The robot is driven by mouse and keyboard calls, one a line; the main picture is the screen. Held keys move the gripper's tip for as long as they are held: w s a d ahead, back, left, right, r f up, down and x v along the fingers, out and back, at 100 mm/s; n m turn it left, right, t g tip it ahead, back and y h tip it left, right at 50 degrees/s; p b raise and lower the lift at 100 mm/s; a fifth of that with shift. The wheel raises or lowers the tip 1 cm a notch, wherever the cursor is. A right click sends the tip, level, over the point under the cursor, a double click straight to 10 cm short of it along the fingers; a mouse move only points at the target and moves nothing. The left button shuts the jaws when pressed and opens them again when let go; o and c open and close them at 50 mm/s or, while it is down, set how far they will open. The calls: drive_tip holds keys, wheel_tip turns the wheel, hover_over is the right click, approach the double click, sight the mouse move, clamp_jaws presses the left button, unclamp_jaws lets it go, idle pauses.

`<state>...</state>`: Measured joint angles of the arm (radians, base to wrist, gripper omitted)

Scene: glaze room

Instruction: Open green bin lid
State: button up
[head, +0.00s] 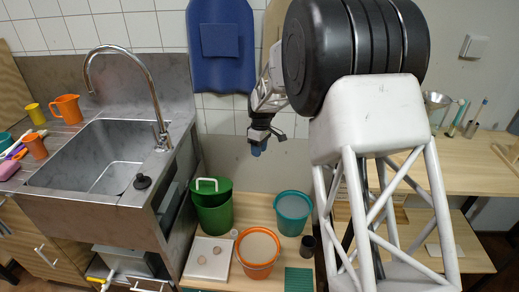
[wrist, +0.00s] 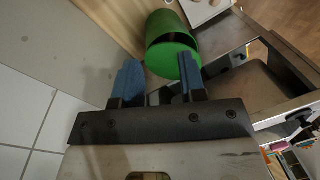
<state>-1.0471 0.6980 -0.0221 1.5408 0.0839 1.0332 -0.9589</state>
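The green bin (head: 214,220) stands on the low wooden shelf beside the sink unit. Its green lid (head: 211,197) carries a white handle (head: 206,185). In the wrist view the bin (wrist: 165,22) and its lid (wrist: 170,60) are beyond my fingers, with a dark gap between lid and body, so the lid looks tilted or partly raised. My gripper (head: 260,146) hangs above and to the right of the bin, apart from it. In the wrist view its two blue fingers (wrist: 160,82) are spread with nothing between them. The handle is not clear there.
An orange bucket (head: 258,249), a teal bucket (head: 292,214), a white tray (head: 208,259) and a dark cup (head: 307,246) crowd the shelf near the bin. The steel sink (head: 100,157) borders it on the left. The wall is close behind.

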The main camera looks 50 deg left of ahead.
idle(0.3)
drive_tip(key=shift+d, duration=0.1)
drive_tip(key=c, duration=0.5)
drive_tip(key=shift+f, duration=0.2)
drive_tip(key=shift+c, duration=1)
drive_tip(key=shift+s+d+f+h, duration=0.15)
drive_tip(key=shift+s+f+h, duration=0.05)
drive_tip(key=shift+f+h, duration=0.1)
clamp_jaws()
drive_tip(key=s+f+n+t+h, duration=0.2)
drive_tip(key=s+f+n+t, duration=0.3)
drive_tip(key=f+n+t, duration=0.45)
drive_tip(key=s+a+f+n+t+y, duration=0.1)
drive_tip(key=s+a+f+n+y, duration=0.1)
drive_tip(key=s, duration=0.5)
drive_tip(key=s+a+f+n+t+y, duration=0.1)
drive_tip(key=s+a+f+n+y, duration=0.2)
drive_tip(key=s+a+n+y, duration=0.2)
drive_tip(key=s+a+f+n+t+y, duration=0.1)
drive_tip(key=s+a+f+n+y, duration=0.2)
drive_tip(key=s+n+y, duration=0.3)
drive_tip(key=s+y, duration=0.1)
drive_tip(key=s, duration=0.2)
drive_tip(key=shift+s+a+y, duration=0.2)
drive_tip(key=shift+s+y, duration=0.1)
drive_tip(key=shift+s, duration=0.05)
